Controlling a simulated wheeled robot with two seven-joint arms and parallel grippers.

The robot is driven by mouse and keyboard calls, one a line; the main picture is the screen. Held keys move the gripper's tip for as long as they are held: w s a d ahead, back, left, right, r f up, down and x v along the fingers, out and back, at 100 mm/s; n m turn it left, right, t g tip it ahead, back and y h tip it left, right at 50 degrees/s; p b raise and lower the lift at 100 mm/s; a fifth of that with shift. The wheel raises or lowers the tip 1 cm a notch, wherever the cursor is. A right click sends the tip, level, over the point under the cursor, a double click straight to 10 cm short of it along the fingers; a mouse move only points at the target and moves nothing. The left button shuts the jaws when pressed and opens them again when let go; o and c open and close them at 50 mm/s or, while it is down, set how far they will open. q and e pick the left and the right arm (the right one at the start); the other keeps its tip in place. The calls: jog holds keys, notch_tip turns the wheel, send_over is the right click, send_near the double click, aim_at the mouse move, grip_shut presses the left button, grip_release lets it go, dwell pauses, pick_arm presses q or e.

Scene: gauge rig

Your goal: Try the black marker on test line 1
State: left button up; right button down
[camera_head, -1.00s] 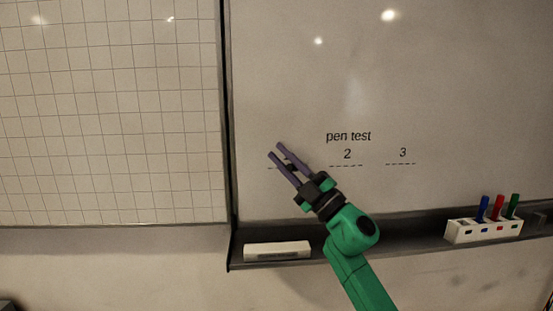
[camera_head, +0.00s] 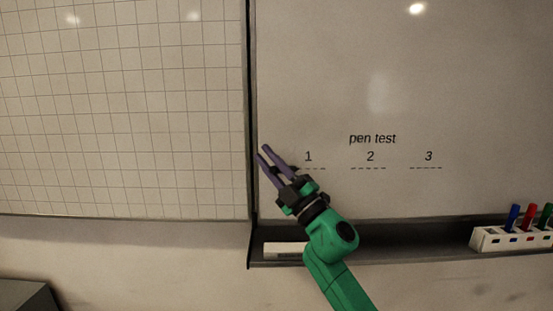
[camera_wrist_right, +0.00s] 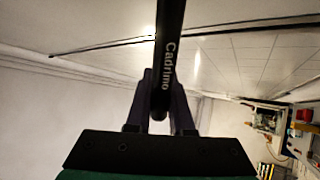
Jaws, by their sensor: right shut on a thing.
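My right gripper (camera_head: 266,155) is shut on the black marker (camera_wrist_right: 168,50), which shows large between the two fingers in the right wrist view, with white lettering on its barrel. In the head view the marker is hard to make out between the purple fingers. Test line 1 (camera_head: 310,169) is a dashed line under the numeral 1 on the whiteboard (camera_head: 450,90). The gripper's fingertips appear left of and slightly above this line, near the board's left frame. I cannot tell whether the marker touches the board. My left gripper is not in view.
A dark tray ledge (camera_head: 400,236) runs below the board. A white eraser (camera_head: 284,249) lies on it, partly behind my arm. A white holder (camera_head: 490,239) with blue, red and green markers stands at the right. A gridded board (camera_head: 120,110) is at the left.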

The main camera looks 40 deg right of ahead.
jog(key=shift+w+a, duration=0.9)
jog(key=shift+a, duration=0.25)
jog(key=shift+s, duration=0.1)
jog(key=s+a, duration=0.1)
jog(key=s+a+p, duration=0.1)
jog(key=s, duration=0.1)
jog(key=s+a, duration=0.1)
jog(key=shift+s+a, duration=0.25)
jog(key=shift+s, duration=0.1)
jog(key=shift+s+a+p, duration=0.3)
jog(key=shift+s+a, duration=0.6)
jog(key=shift+s, duration=0.25)
